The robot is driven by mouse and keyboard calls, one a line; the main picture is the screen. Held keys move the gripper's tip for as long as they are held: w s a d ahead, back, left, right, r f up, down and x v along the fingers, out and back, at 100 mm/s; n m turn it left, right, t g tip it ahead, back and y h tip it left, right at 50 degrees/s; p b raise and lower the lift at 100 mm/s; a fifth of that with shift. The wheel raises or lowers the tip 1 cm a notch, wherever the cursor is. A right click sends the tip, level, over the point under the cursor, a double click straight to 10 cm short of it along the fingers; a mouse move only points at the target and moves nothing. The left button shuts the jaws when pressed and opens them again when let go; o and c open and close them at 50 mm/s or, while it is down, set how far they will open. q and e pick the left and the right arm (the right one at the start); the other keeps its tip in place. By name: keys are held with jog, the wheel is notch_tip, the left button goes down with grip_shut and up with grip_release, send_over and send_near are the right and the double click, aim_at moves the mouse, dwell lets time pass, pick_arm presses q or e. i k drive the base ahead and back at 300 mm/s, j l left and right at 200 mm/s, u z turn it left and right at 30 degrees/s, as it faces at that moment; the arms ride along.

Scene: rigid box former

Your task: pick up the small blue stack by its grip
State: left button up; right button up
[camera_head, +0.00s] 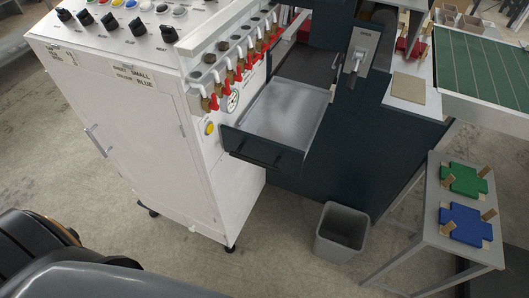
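The blue stack (466,224) is a flat, cross-shaped pile lying on a narrow grey side table (430,232) at the right. Tan pieces stand or lie at its corners, one of them sticking up at its upper right; I cannot tell which part is the grip. A green stack (463,181) of similar shape, also with tan pieces, lies just behind it on the same table. Neither of my grippers is in view. Dark parts of my own body fill the lower left, far from the blue stack.
A white control cabinet (150,130) with knobs and red-handled valves stands at left. A drawer (285,110) sticks out open from the dark machine (370,150). A grey bin (341,232) stands on the floor left of the side table. Open floor lies in front.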

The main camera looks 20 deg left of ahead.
aim_at(464, 224)
jog(key=z, duration=1.2)
jog(key=i+l+u, duration=0.2)
jog(key=i, duration=0.25)
